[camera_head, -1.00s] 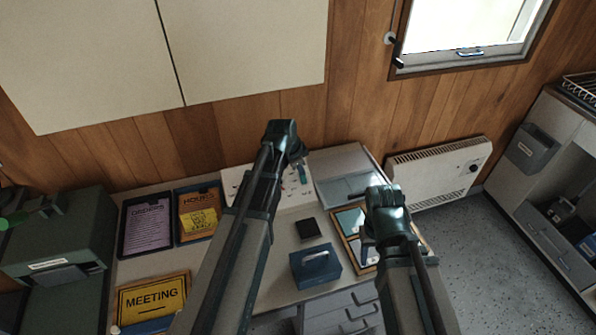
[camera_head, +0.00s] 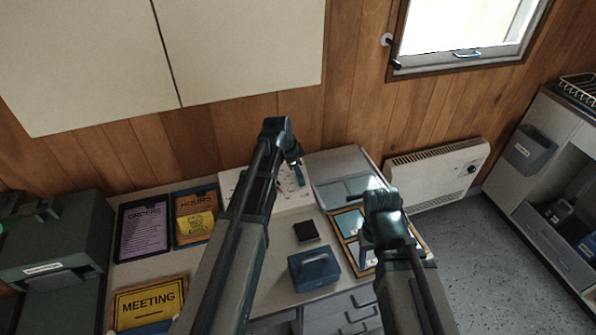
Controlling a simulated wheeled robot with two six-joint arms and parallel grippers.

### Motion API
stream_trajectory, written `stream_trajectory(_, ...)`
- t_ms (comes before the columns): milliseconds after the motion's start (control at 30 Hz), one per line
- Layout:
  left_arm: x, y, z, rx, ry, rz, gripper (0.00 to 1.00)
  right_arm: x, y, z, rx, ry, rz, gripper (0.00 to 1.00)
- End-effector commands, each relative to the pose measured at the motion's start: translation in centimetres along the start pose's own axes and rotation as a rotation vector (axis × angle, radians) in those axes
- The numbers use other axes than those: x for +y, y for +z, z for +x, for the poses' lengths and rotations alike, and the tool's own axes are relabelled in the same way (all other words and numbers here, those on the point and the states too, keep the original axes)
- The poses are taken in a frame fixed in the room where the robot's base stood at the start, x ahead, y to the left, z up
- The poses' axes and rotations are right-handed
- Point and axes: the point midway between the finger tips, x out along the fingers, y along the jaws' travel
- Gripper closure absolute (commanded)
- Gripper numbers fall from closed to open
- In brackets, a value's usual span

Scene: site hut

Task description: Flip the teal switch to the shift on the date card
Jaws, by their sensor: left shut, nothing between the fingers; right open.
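A white switch panel (camera_head: 229,184) stands at the back of the desk, partly hidden behind my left arm. A small teal lever (camera_head: 299,172) and red marks show on its right part. My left gripper (camera_head: 294,158) is shut and empty, pointing down over the panel's right part by the teal lever; I cannot tell whether they touch. My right gripper (camera_head: 372,240) is open and empty above the framed board at the desk's right. I cannot tell which item is the date card.
An ORDERS board (camera_head: 146,228) and a yellow MEETING sign (camera_head: 150,302) are at the left. A blue box with a handle (camera_head: 314,270) and a small black square (camera_head: 306,231) sit mid-desk. A heater (camera_head: 435,175) is on the wall at the right.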

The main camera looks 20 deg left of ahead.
Motion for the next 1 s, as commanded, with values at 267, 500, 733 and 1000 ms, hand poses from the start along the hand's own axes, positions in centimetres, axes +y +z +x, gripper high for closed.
stream_trajectory(267,1.3,0.1,0.0,0.0,0.0,0.001,1.0,0.0,0.0,0.2,0.0,0.0,0.0,0.5)
stream_trajectory(500,1.4,0.1,0.0,0.0,-0.001,0.001,1.0,0.0,0.0,0.2,0.0,0.0,0.0,0.5)
stream_trajectory(733,1.4,0.0,-0.2,0.0,-0.001,0.0,1.0,0.0,0.0,0.0,0.0,0.0,0.0,0.5)
stream_trajectory(1000,1.3,-0.9,-2.1,0.0,-0.001,0.0,1.0,0.2,0.1,-2.0,0.0,0.0,0.0,0.5)
